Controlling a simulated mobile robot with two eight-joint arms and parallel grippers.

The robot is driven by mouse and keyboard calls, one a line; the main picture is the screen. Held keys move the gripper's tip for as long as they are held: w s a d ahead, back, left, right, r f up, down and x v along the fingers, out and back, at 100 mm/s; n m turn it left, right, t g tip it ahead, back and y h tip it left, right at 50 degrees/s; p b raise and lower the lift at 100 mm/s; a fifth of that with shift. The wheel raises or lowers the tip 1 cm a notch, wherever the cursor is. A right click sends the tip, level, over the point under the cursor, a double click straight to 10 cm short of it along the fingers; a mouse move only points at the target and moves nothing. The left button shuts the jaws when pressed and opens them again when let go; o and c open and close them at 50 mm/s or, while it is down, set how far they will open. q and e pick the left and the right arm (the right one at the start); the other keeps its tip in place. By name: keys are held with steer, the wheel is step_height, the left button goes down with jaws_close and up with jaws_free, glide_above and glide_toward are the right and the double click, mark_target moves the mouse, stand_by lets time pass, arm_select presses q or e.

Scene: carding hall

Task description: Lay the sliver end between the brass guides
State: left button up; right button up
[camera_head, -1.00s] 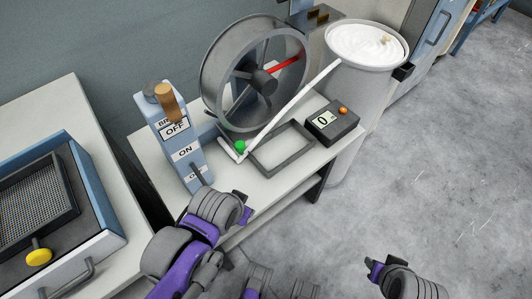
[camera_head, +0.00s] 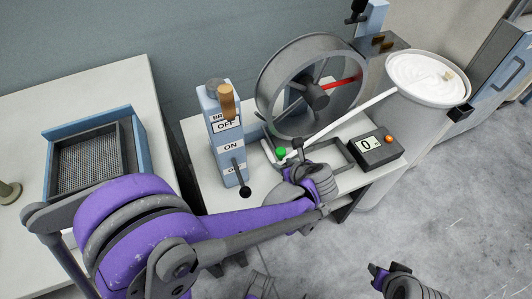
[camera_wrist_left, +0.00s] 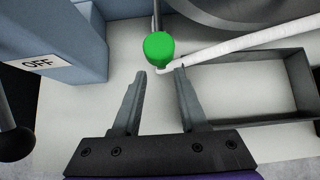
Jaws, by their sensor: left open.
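The white sliver (camera_head: 345,117) runs from the round can (camera_head: 428,78) at the right down to the green knob (camera_head: 281,152) on the bench. In the left wrist view the sliver (camera_wrist_left: 250,45) ends beside the green knob (camera_wrist_left: 159,48), just beyond my fingertips. My left gripper (camera_wrist_left: 160,76) is open and empty, its fingertips on either side of the sliver end's line. In the head view my left gripper (camera_head: 290,162) is low over the bench at the knob. Small brass-coloured pieces (camera_head: 379,40), seemingly the guides, sit on a dark block behind the drum. My right gripper (camera_head: 376,272) is at lower right, its jaws unclear.
A large grey drum (camera_head: 310,85) stands behind the knob. A blue switch post (camera_head: 226,140) with a black-knobbed lever stands left of my gripper. A rectangular frame (camera_wrist_left: 245,88) and a dark display box (camera_head: 375,151) reading 0 lie to the right.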

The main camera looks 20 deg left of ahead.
mark_target(273, 160)
arm_select(q)
steer(key=b+x, duration=0.1)
steer(key=x, duration=0.7)
steer(key=shift+a, duration=0.2)
jaws_close()
